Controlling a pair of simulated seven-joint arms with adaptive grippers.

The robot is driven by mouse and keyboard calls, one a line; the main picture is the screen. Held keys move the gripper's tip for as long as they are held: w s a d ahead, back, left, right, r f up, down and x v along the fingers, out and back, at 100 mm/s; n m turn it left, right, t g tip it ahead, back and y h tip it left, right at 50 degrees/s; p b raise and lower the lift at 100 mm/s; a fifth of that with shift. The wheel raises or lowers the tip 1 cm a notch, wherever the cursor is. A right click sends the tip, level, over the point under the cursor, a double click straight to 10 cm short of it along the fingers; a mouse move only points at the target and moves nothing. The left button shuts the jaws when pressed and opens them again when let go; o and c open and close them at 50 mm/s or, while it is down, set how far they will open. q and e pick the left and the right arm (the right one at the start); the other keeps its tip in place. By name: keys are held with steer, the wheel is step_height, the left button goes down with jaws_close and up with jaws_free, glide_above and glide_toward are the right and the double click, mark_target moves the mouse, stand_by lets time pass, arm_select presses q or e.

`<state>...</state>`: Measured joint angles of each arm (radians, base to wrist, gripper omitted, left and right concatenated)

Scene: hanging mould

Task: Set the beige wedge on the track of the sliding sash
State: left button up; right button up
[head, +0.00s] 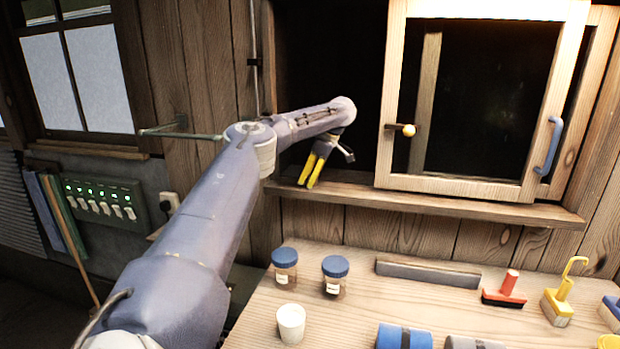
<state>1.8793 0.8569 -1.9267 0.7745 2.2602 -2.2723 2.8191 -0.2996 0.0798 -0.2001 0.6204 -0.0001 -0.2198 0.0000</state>
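The sliding sash (455,187) is a light wooden frame with dark glass, a round yellow knob at its left and a blue handle at its right. It stands over a wooden sill with the track (430,203), and a dark opening shows to its left. My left gripper (307,185) has yellow fingers pointing down at the sill's left end, left of the sash. Its fingertips are close together, and I cannot make out whether anything is between them. I cannot make out the beige wedge. My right gripper is out of view.
On the bench below stand two blue-lidded jars (285,268) (335,274), a white cup (291,323), a grey bar (428,273), a red-handled brush (505,290), a yellow-handled brush (560,300) and a blue roll (403,337). The sill between gripper and sash is clear.

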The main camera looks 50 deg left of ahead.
arm_select(q)
steer(key=shift+r, duration=0.15)
steer(key=v, duration=1.2)
steer(key=shift+s+r, duration=0.1)
stand_by(0.4)
